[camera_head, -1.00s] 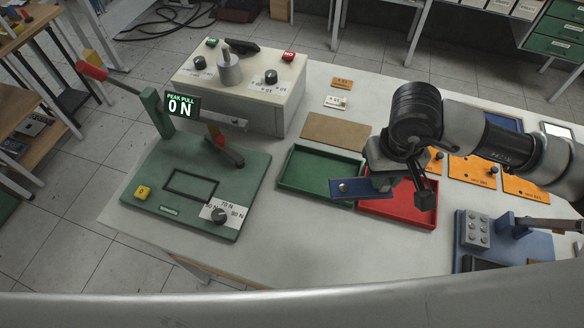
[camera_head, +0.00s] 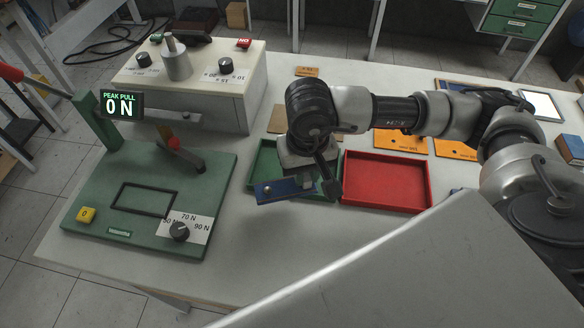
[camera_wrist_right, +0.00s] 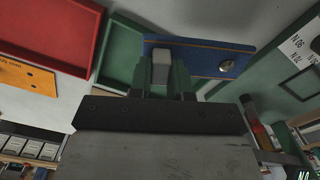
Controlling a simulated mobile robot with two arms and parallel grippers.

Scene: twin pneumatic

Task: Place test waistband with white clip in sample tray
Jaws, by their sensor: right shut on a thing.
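A blue strip with a round metal stud (camera_head: 268,190), which looks like the waistband, is held flat in my right gripper (camera_head: 312,186). In the right wrist view the blue strip (camera_wrist_right: 205,62) lies across the tips of the gripper (camera_wrist_right: 163,80), with a pale grey block (camera_wrist_right: 161,66) against it; I cannot tell whether this is the white clip. The strip is above the front part of the green tray (camera_head: 254,168), and my gripper and wrist hide much of that tray. The red tray (camera_head: 388,184) stands to its right and is empty. My left gripper is out of view.
A green test rig (camera_head: 110,195) with a "0 N" display (camera_head: 122,105) and a knob (camera_head: 179,231) stands left of the trays. A beige control box (camera_head: 190,75) stands behind it. Orange plates (camera_head: 455,149) lie behind the red tray. The table front between the rig and red tray is clear.

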